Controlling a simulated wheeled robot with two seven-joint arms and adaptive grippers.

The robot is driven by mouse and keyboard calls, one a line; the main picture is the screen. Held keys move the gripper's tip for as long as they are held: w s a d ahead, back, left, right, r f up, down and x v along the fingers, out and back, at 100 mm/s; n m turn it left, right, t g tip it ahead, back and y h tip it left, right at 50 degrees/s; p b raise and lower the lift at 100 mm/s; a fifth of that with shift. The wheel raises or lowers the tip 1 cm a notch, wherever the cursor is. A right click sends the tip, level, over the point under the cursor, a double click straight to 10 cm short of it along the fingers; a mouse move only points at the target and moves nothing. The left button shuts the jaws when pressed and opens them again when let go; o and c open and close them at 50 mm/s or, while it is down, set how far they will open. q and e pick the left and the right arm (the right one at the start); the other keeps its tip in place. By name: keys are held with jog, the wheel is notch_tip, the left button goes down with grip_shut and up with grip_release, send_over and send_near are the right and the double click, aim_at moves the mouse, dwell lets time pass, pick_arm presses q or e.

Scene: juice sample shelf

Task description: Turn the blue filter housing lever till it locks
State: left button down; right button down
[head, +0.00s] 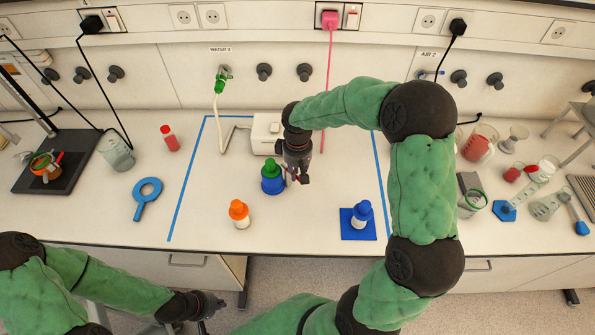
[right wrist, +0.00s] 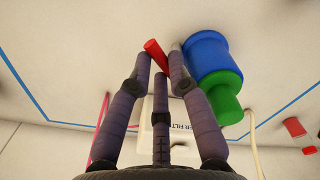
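The filter housing (head: 272,182) stands upright inside the taped area, with a blue body and a green top. In the right wrist view the blue body (right wrist: 205,55) and green part (right wrist: 215,92) lie just right of my fingers. A red lever (right wrist: 154,52) shows between my fingertips, its outer end sticking out past them. My right gripper (head: 296,178), seen close in the wrist view (right wrist: 160,62), has its three fingers drawn together around the lever. My left gripper (head: 208,306) is low at the left, in front of the bench; its fingers are too dark and small to read.
A white filter box (head: 266,133) stands behind the housing. An orange-capped bottle (head: 239,213) and a blue-capped bottle (head: 361,214) on a blue mat (head: 348,232) stand in front. Blue tape (head: 190,177) borders the area. Glassware crowds the right side.

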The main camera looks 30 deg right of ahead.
jog(key=shift+n, duration=0.3)
jog(key=shift+w+d+n+p, duration=0.45)
jog(key=shift+n+p, duration=0.4)
jog(key=shift+n, duration=0.7)
jog(key=shift+w+d+n+p, duration=0.5)
jog(key=shift+n+p, duration=0.3)
jog(key=shift+n, duration=0.8)
jog(key=shift+w+d+n+p, duration=0.45)
jog(key=shift+n+p, duration=0.4)
jog(key=shift+n, duration=0.7)
jog(key=c, duration=1.2)
grip_release()
jog(key=shift+r, duration=0.1)
notch_tip(320, 180, up, 12)
jog(key=shift+f, duration=0.1)
